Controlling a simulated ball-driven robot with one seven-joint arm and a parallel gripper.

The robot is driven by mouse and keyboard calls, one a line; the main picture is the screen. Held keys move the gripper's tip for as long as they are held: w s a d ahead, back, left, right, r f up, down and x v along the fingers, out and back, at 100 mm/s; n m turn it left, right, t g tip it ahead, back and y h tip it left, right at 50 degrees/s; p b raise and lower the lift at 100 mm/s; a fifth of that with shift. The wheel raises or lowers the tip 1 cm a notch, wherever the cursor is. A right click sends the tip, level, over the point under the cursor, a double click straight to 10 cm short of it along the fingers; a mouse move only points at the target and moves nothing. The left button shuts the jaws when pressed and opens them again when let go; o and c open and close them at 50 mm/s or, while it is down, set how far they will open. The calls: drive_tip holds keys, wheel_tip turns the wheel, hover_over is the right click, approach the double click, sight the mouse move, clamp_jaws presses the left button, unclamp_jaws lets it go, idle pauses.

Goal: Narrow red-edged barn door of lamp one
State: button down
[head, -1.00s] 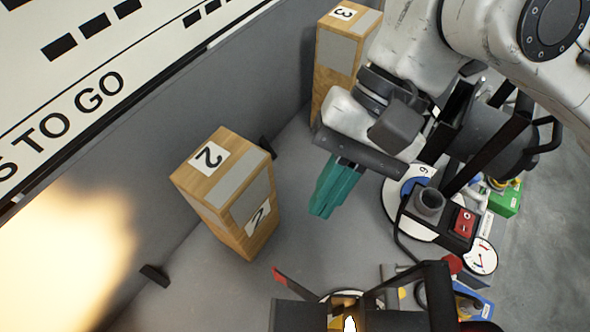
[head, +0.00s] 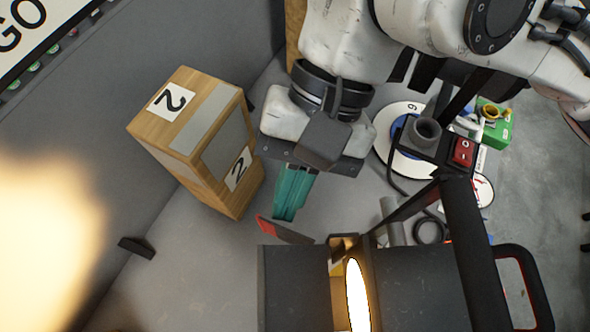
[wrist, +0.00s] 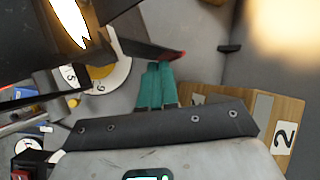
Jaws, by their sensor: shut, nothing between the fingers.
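The lit black lamp (head: 300,290) stands at the bottom of the head view, its bright opening showing. A narrow barn door with a red edge (head: 283,231) sticks out from its upper left. My gripper (head: 284,217) has teal fingers that are shut and empty, pointing down just above this door in the picture. In the wrist view the fingertips (wrist: 160,65) lie right beside the dark door (wrist: 150,47) with its red tip. I cannot tell whether they touch. No lamp number is readable on the housing.
A wooden block marked 2 (head: 195,140) stands left of my gripper, and also shows in the wrist view (wrist: 270,115). A round white dial (head: 398,162), a red switch (head: 464,152) and a green box (head: 497,125) are at the right. Grey floor lies between block and lamp.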

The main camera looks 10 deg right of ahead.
sight(265, 227)
drive_tip(key=shift+s+a+f, duration=0.15)
drive_tip(key=shift+f, duration=0.2)
drive_tip(key=shift+s+a+p, duration=0.3)
drive_tip(key=shift+s+a, duration=0.3)
drive_tip(key=shift+s, duration=0.25)
drive_tip(key=shift+s+a, duration=0.2)
drive_tip(key=shift+s, duration=0.1)
drive_tip(key=shift+s+a, duration=0.15)
drive_tip(key=shift+s, duration=0.1)
drive_tip(key=shift+a+r, duration=0.1)
idle(0.5)
drive_tip(key=shift+w+a+p, duration=0.2)
drive_tip(key=shift+a+p, duration=0.1)
drive_tip(key=shift+p, duration=0.15)
